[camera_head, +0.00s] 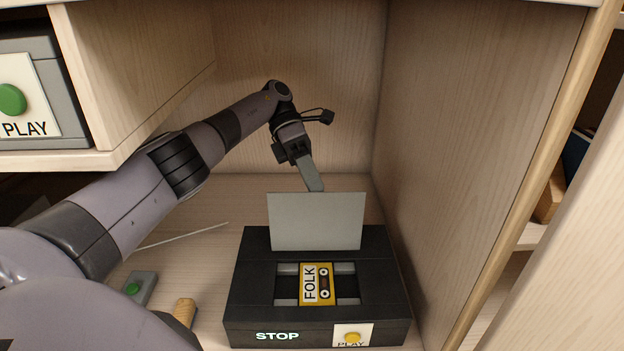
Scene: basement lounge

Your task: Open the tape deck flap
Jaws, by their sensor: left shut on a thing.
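The black tape deck (250,290) sits on the shelf floor, with a lit STOP label and a yellow PLAY button (352,338) on its front. Its light grey flap (318,222) stands raised near the rear of the top. In the uncovered well lies a yellow cassette (318,284) marked FOLK. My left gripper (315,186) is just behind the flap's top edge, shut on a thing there. Its fingertips are partly hidden behind the flap, so the exact contact cannot be seen. My right gripper is not in view.
A wooden side wall (465,130) rises close to the deck's right. A grey box with a green button (138,288) and a wooden peg (184,312) lie left of the deck. Another deck with a green PLAY button (12,99) sits on the upper left shelf.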

